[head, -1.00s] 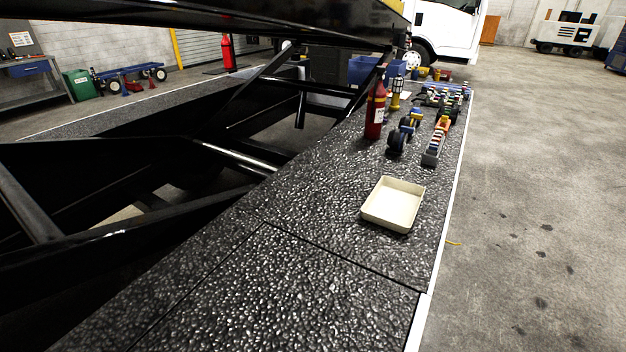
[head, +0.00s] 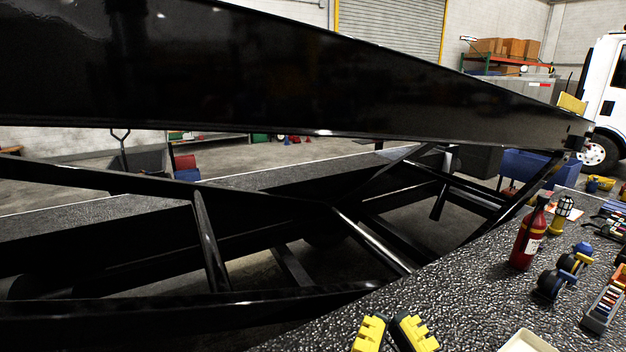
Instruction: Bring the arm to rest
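My gripper (head: 391,332) shows at the bottom edge of the head view as two yellow-and-black fingers. A gap is visible between them and nothing is held there. The rest of my arm is out of view. The gripper is over the dark textured deck (head: 460,300), left of a cream tray (head: 527,342) that is cut off by the bottom edge. I cannot tell how high above the deck it is.
A red fire extinguisher (head: 529,235) and a yellow lantern-like item (head: 561,214) stand on the deck at right. Blue-and-yellow wheeled parts (head: 563,270) and a tray of coloured pieces (head: 606,300) lie nearby. A large black beam (head: 250,80) crosses above open black framework.

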